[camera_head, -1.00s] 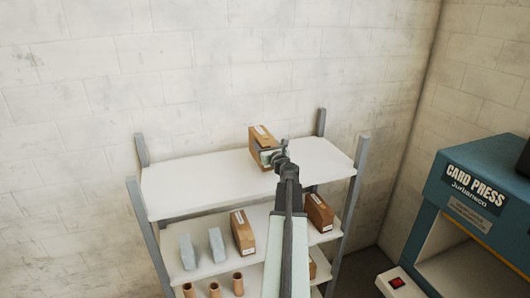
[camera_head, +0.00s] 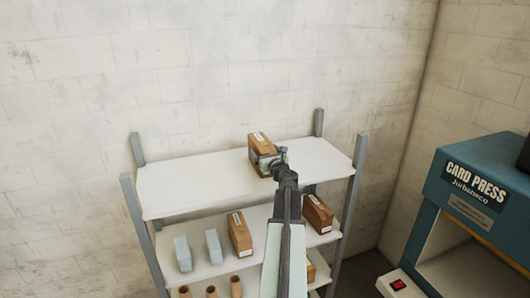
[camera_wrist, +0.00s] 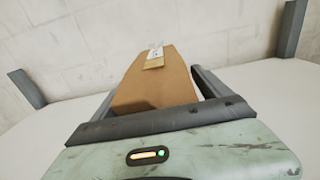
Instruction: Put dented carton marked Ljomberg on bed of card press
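A brown carton (camera_head: 259,148) with a pale label on top stands on the top shelf (camera_head: 190,183); its lettering and any dent are too small to make out. My gripper (camera_head: 266,160) is at it, and in the wrist view the carton (camera_wrist: 160,85) sits between my two fingers (camera_wrist: 155,95), close against both sides. The gripper looks shut on it. The carton's lower part is hidden behind the gripper body. The teal card press (camera_head: 470,195) stands at the right; its bed (camera_head: 465,275) shows partly inside the opening, cut off by the frame edge.
The shelf below holds two more cartons (camera_head: 240,233) (camera_head: 318,213) and two grey-blue blocks (camera_head: 183,253). Several brown cylinders (camera_head: 211,292) stand lower. Grey posts (camera_head: 356,160) rise at the shelf corners. The top shelf is otherwise clear.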

